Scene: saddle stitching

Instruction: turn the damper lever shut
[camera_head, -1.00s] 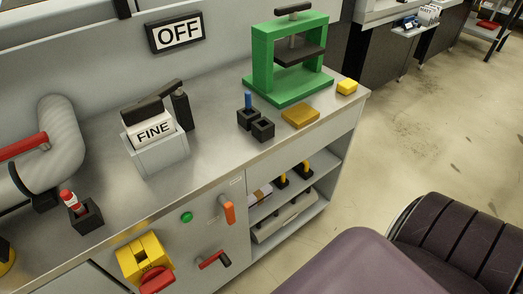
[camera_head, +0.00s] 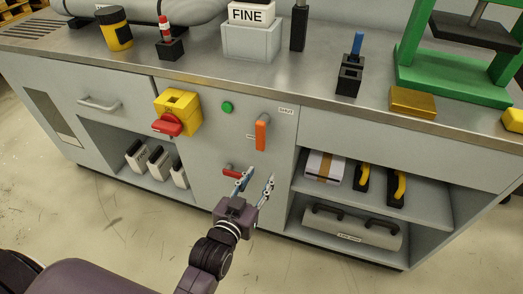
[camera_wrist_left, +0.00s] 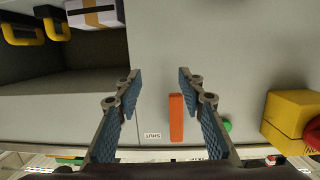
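An orange lever (camera_head: 262,133) hangs upright on the grey cabinet front, below a small label reading SHUT (camera_head: 286,111). It also shows in the left wrist view (camera_wrist_left: 176,118), between the fingers in the picture and nearer the right one, with the SHUT label (camera_wrist_left: 153,135) beside it. My left gripper (camera_head: 260,176) is open and empty in front of the cabinet, below the orange lever in the head view. Its spread fingers also show in the left wrist view (camera_wrist_left: 158,75). I see no contact with the lever. My right gripper is not in view.
A red-handled lever (camera_head: 229,171) sits just left of my left gripper. A yellow box with a red knob (camera_head: 178,112) and a green button (camera_head: 227,107) are left of the orange lever. Open shelves (camera_head: 430,205) lie to the right.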

